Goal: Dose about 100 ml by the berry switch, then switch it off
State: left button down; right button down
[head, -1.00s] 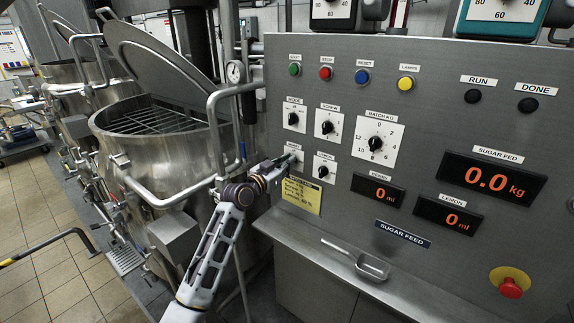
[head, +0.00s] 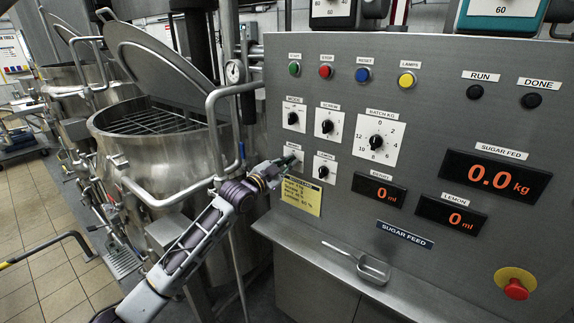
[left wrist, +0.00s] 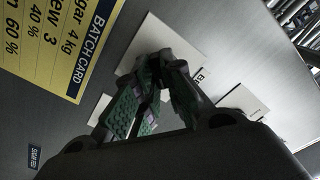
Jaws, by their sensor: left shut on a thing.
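The berry switch (head: 298,150) is on a small white plate on the steel panel, below the MODE dial. My left gripper (head: 284,162) is at this plate, shut on the switch knob. In the left wrist view the green-padded fingers (left wrist: 160,80) converge in front of the white plate (left wrist: 158,32) and hide most of the knob, so its setting cannot be read. The berry display (head: 379,191) reads 0 ml. The lemon switch (head: 324,171) is right beside, with its own display (head: 452,215) at 0 ml. My right gripper is out of view.
A yellow batch card (head: 301,195) is just below the gripper. The sugar feed display (head: 495,178) reads 0.0 kg. A red stop button (head: 516,289) is at lower right, and a scoop (head: 370,268) lies on the ledge. A jacketed mixer (head: 160,165) stands left.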

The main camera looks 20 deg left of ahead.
pick_arm(q)
jog(key=m+p, duration=0.1)
jog(key=m, duration=0.4)
jog(key=shift+d+f+m+p, duration=0.15)
jog(key=shift+m+p, duration=0.4)
jog(key=shift+m, duration=0.8)
jog(key=shift+a+f+m+p, duration=0.1)
jog(key=shift+m+p, duration=0.45)
jog(key=shift+m, duration=0.8)
jog(key=c, duration=1.5)
grip_release()
jog(key=shift+s, duration=0.25)
jog(key=shift+v, duration=5.8)
